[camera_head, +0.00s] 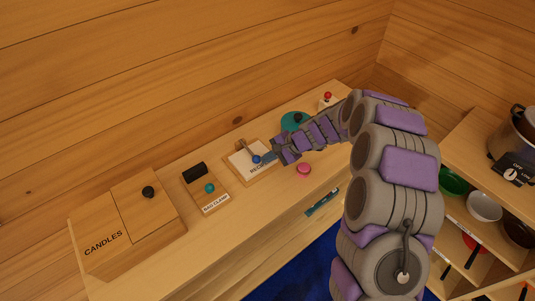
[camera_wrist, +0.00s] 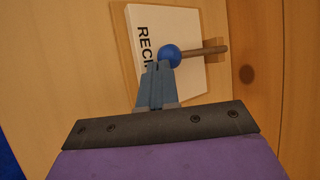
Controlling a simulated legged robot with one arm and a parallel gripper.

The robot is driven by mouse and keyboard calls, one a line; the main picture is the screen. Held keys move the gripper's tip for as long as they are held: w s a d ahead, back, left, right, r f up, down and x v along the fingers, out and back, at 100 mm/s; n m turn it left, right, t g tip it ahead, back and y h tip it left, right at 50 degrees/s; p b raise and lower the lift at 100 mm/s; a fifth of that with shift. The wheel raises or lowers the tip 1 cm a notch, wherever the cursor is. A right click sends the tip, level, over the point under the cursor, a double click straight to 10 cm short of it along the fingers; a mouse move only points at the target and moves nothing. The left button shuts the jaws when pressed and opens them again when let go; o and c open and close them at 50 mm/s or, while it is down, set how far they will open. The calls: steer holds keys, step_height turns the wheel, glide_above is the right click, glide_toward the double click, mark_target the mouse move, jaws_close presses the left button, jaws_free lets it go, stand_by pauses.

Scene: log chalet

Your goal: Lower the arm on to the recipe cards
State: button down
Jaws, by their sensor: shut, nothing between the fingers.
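The recipe cards (camera_head: 243,165) are a white stack lettered "RECI..." on a wooden base on the counter; they also show in the wrist view (camera_wrist: 190,82). Their holding arm is a brownish-grey rod (camera_wrist: 208,50) ending in a blue ball (camera_wrist: 169,55); the ball also shows in the head view (camera_head: 256,159). I cannot tell whether the arm touches the cards or stands above them. My gripper (camera_wrist: 158,67) is shut and empty, its fingertips at the ball's near side. Whether they touch it is unclear. My gripper (camera_head: 267,157) hides part of the lettering.
Left of the cards are a bag clamp board (camera_head: 214,203) with a teal knob and a candles box (camera_head: 105,245). A pink knob (camera_head: 304,169) and a teal round item (camera_head: 292,121) are close to my arm. Shelves with bowls (camera_head: 484,206) stand at the right.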

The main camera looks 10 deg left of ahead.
steer(key=shift+s+f, duration=0.2)
steer(key=shift+r, duration=0.15)
steer(key=shift+a+r+p, duration=0.3)
steer(key=shift+r+p, duration=0.3)
steer(key=shift+r, duration=0.1)
steer(key=s+d+r+p, duration=0.1)
steer(key=d+r+p, duration=0.2)
steer(key=d+r, duration=0.4)
steer(key=shift+s+d+r, duration=0.15)
steer(key=shift+d+r, duration=0.05)
steer(key=shift+d, duration=1.95)
